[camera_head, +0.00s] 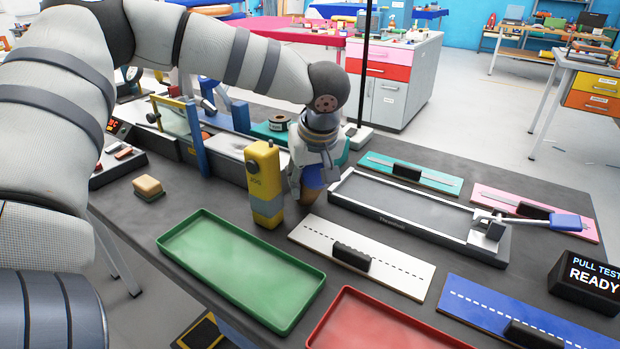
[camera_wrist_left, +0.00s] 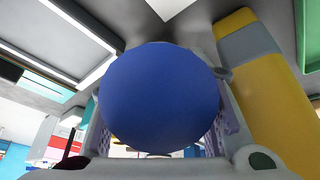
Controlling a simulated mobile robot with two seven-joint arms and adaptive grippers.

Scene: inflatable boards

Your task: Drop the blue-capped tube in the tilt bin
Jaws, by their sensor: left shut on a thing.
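My left gripper (camera_head: 313,165) is over the middle of the bench and shut on the blue-capped tube (camera_head: 313,178). In the left wrist view, its round blue cap (camera_wrist_left: 159,98) fills the middle, between the fingers. In the head view a bit of blue and a brownish part show under the gripper; the fingers hide the rest. I cannot tell whether its lower end touches the bench. I cannot pick out the tilt bin for sure. My right gripper is not in view.
A yellow block-like container with a grey band (camera_head: 264,185) stands close left of the gripper. A green tray (camera_head: 190,262) and a red tray (camera_head: 345,325) lie in front. A black-and-silver frame (camera_head: 400,222) is to the right, with several coloured boards around it.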

